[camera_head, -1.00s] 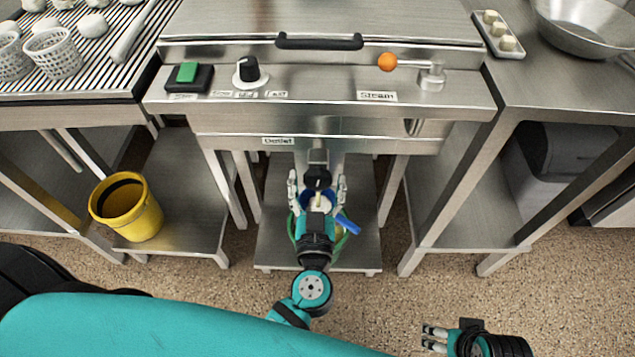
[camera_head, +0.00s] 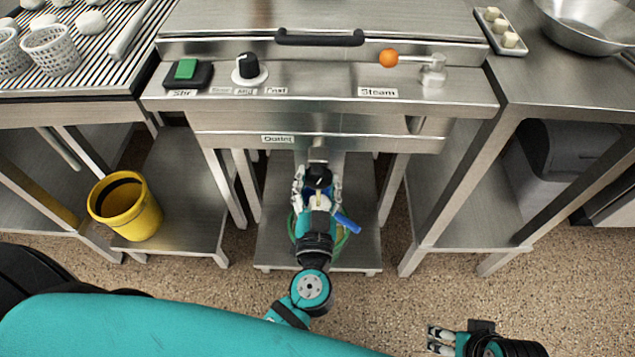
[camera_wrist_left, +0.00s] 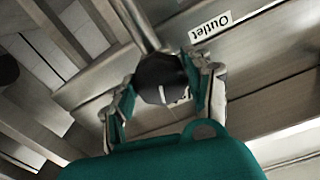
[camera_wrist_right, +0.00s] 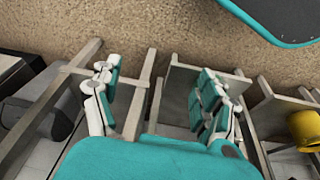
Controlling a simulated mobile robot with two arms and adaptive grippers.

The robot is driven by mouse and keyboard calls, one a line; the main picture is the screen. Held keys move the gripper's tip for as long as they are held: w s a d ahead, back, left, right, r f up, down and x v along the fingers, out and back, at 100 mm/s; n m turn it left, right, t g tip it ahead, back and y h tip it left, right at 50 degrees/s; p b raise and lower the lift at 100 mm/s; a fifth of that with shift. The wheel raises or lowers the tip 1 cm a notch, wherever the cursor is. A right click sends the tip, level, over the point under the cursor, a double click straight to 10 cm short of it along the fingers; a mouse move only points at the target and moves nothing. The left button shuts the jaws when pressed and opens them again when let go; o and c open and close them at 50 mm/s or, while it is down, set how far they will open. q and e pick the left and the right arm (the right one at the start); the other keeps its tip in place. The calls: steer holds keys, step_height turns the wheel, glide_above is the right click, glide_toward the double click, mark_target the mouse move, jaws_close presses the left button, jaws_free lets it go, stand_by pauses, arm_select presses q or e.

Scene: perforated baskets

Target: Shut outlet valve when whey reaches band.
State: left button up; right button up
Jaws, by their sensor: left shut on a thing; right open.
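The outlet valve has a black knob (camera_head: 318,177) on a metal pipe (camera_head: 318,153) under the vat front, below the label "Outlet" (camera_head: 278,139). My left gripper (camera_head: 318,184) is shut on the black knob, with a finger on each side. The left wrist view also shows the knob (camera_wrist_left: 160,78) between the fingers. Below the gripper, a green-rimmed bucket (camera_head: 345,238) with a blue part (camera_head: 347,223) stands on the low shelf, mostly hidden by my arm. The whey level and any band cannot be made out. My right gripper (camera_head: 432,338) is open and empty at the lower right.
A yellow bucket (camera_head: 126,206) stands on the left low shelf. The panel above holds a green button (camera_head: 186,69), a black dial (camera_head: 248,68) and an orange-knobbed steam lever (camera_head: 389,58). White baskets (camera_head: 52,50) sit at the upper left. Table legs flank my left arm.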

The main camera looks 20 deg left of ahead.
arm_select(q)
steer(key=shift+m, duration=1)
steer(key=m, duration=0.4)
steer(key=shift+m, duration=1.7)
steer(key=shift+m+p, duration=0.3)
arm_select(e)
steer(key=shift+x, duration=0.85)
steer(key=shift+w, duration=0.15)
steer(key=shift+a, duration=0.1)
arm_select(q)
steer(key=o, duration=1.2)
steer(key=shift+s, duration=0.1)
arm_select(e)
steer(key=shift+s, duration=0.25)
